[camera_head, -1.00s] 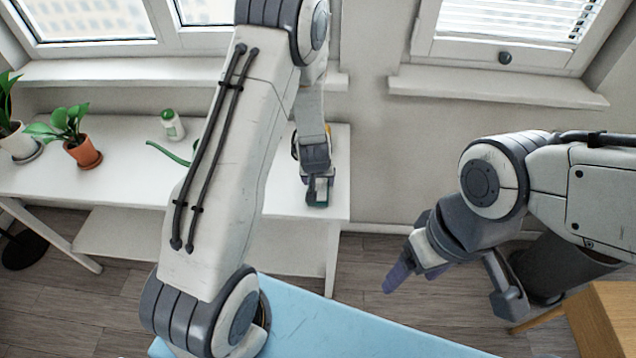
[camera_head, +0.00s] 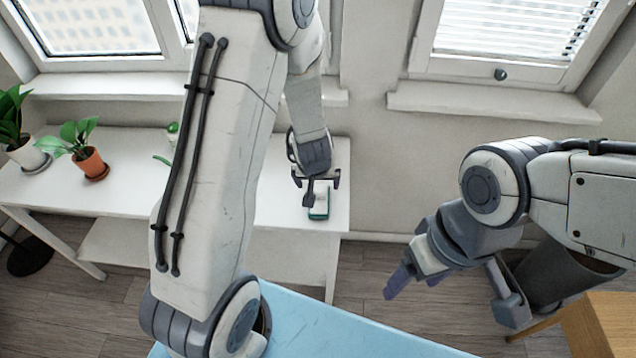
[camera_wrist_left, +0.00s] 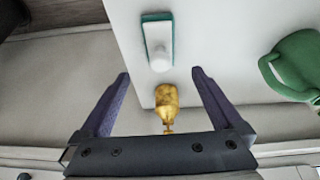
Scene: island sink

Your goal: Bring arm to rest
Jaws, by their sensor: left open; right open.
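My left arm reaches up and over the white side table (camera_head: 110,150), with its left gripper (camera_head: 316,184) above the table's right end. In the left wrist view the left gripper (camera_wrist_left: 160,74) is open, its two fingers apart with nothing held. A green-and-white scrubbing brush (camera_head: 320,207) lies on the table just below the gripper; it also shows in the left wrist view (camera_wrist_left: 158,42). My right gripper (camera_head: 402,282) hangs at the right, pointing down-left, apart from any object.
A gold-yellow item (camera_wrist_left: 166,97) shows between the left fingers, apart from them. A green watering can (camera_wrist_left: 298,65) stands beside. Potted plants (camera_head: 90,162) stand on the table's left. A light-blue surface (camera_head: 320,325) lies in front; a wooden piece (camera_head: 605,325) is at lower right.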

